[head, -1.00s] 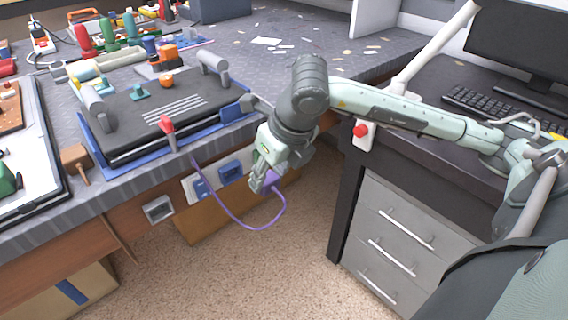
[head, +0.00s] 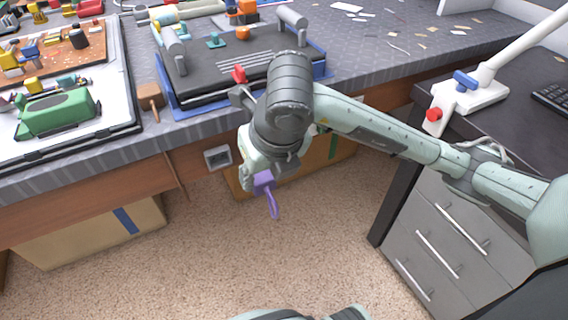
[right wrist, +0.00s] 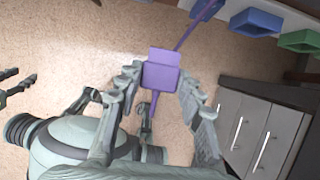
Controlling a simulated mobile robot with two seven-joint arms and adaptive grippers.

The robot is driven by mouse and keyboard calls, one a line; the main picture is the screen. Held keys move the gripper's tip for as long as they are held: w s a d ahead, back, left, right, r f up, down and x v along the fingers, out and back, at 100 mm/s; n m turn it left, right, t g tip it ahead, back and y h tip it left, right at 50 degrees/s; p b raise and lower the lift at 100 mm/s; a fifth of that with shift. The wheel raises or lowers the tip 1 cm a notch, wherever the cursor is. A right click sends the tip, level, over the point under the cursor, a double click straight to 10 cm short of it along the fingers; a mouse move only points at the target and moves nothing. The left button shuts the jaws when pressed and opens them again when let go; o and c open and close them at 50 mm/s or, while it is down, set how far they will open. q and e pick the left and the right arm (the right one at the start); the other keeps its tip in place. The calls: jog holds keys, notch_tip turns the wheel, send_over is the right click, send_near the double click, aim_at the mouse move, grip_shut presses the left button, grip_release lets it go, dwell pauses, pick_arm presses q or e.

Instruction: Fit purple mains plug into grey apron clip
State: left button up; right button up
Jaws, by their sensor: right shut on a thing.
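The purple mains plug (head: 264,182) is held in my right gripper (head: 258,178), below the bench front edge. In the right wrist view, the plug (right wrist: 160,72) sits between the two fingers, with purple cord running up from it. The grey apron clip (head: 217,157) is a small square frame on the wooden bench front, left of the plug and slightly higher in the head view. Plug and clip appear apart. What look like my left gripper's dark fingers (right wrist: 18,84) show at the left edge of the right wrist view; their opening is unclear.
Blue (right wrist: 257,22) and green (right wrist: 300,42) holders line the bench front in the right wrist view. A drawer cabinet (head: 440,240) stands at right. A cardboard box (head: 95,235) is under the bench. Carpet in front is clear.

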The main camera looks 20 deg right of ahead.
pick_arm(q)
jog(key=shift+a+b+v, duration=0.15)
jog(key=shift+b+v, duration=0.35)
jog(key=shift+v, duration=0.7)
jog(key=shift+a+b+v, duration=0.15)
jog(key=shift+b+v, duration=0.3)
jog(key=shift+v, duration=0.7)
pick_arm(e)
jog(key=w+a, duration=0.4)
jog(key=a, duration=0.1)
jog(key=shift+w+a+f, duration=0.15)
jog(key=shift+a+f, duration=0.1)
jog(key=shift+f, duration=0.05)
pick_arm(q)
jog(key=shift+w+r, duration=0.1)
jog(key=shift+r, duration=0.05)
jog(key=shift+f+b, duration=0.75)
jog(key=shift+f, duration=0.05)
jog(key=shift+f+b, duration=0.45)
pick_arm(e)
jog(key=shift+w+a, duration=0.1)
jog(key=shift+w, duration=1.2)
jog(key=o, duration=1.2)
jog(key=shift+o, duration=0.2)
jog(key=shift+r, duration=0.1)
